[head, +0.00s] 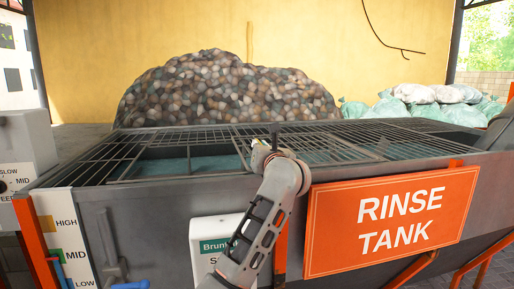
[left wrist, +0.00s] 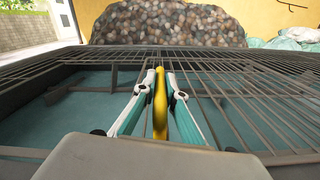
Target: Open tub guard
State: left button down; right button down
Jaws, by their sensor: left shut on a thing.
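The tub guard is a dark metal grating (head: 335,146) over the grey rinse tank (head: 150,215); its bars also show in the left wrist view (left wrist: 235,88). Teal water (head: 190,166) shows through a more open part left of my gripper. My left gripper (head: 264,147) is at the tank's front rim, over the grating. In the left wrist view its fingers (left wrist: 160,78) are closed on a yellow bar-like handle (left wrist: 160,108). Where the handle joins the guard is hidden. My right gripper is not in view.
An orange "RINSE TANK" sign (head: 392,221) is on the tank's front. A white box (head: 215,240) hangs left of it. A large mottled heap (head: 225,90) stands behind the tank, with filled sacks (head: 430,100) at right. A control box (head: 22,150) is at far left.

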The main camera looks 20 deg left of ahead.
pick_arm(q)
jog(key=c, duration=2.1)
grip_release()
jog(key=shift+v, duration=3.8)
